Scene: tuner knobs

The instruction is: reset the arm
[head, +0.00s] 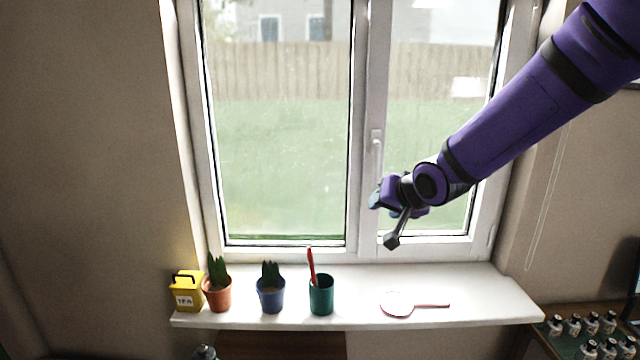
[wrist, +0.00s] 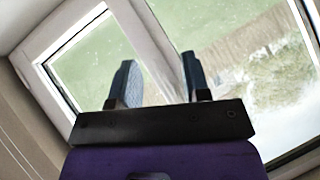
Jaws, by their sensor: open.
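My purple arm reaches in from the upper right of the head view. My gripper (head: 374,199) is raised in front of the right window pane, above the sill and clear of it. In the wrist view my gripper (wrist: 160,82) shows two grey-blue fingers standing apart with nothing between them. The window frame and the glass lie beyond the fingers there, tilted in the picture.
Small bottles (head: 590,325) stand at the lower right. The window handle (head: 376,140) is near my gripper.

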